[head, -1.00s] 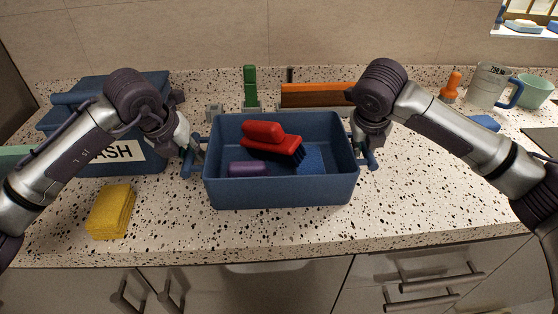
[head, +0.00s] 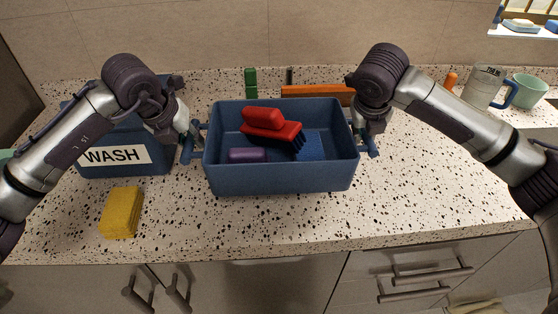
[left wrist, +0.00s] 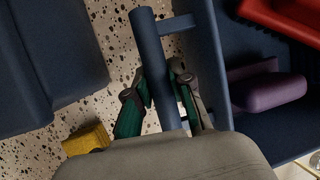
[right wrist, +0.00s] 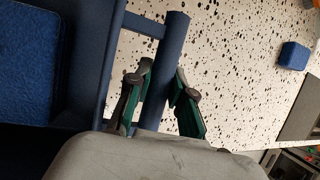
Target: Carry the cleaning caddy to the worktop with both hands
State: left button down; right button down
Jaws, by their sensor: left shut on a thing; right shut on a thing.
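The cleaning caddy (head: 280,180) is an open blue bin in the middle of the head view, level, over the speckled worktop (head: 300,222). It holds a red brush (head: 270,126), a purple block (head: 248,155) and a blue pad (head: 309,146). My left gripper (head: 190,138) is shut on the caddy's left handle (left wrist: 150,70). My right gripper (head: 366,135) is shut on its right handle (right wrist: 167,60). Both wrist views show the fingers on either side of a blue bar. The caddy's underside is hidden.
A blue WASH bin (head: 115,168) stands to the left, with a yellow sponge (head: 121,212) in front. Behind the caddy are a wooden-orange block (head: 318,92) and a green object (head: 251,82). A mug (head: 485,86) and green bowl (head: 528,92) stand at the right.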

aim_at(477, 172)
jog(key=l, duration=1.35)
jog(key=k+l, duration=0.1)
jog(key=l, duration=1.25)
